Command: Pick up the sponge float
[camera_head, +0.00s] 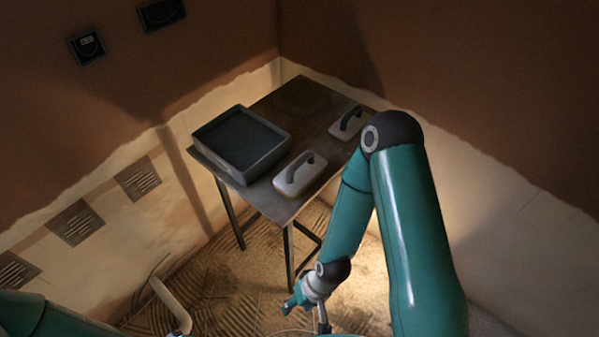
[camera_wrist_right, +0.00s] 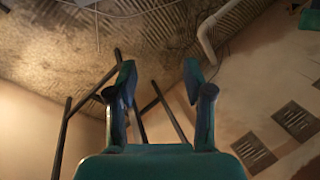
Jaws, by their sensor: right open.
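Two hand floats with loop handles lie on a small dark table (camera_head: 305,97). I cannot tell for sure which is the sponge float. My right gripper (camera_wrist_right: 158,80) is open and empty, below and in front of the table; it shows small in the head view (camera_head: 307,303). My left gripper is out of view.
A dark rectangular tub (camera_head: 262,163) fills the table's left side. Thin table legs (camera_head: 288,255) stand near my right gripper. A pale bent pipe (camera_head: 172,303) rises from the rough floor at lower left. Walls close in behind the table.

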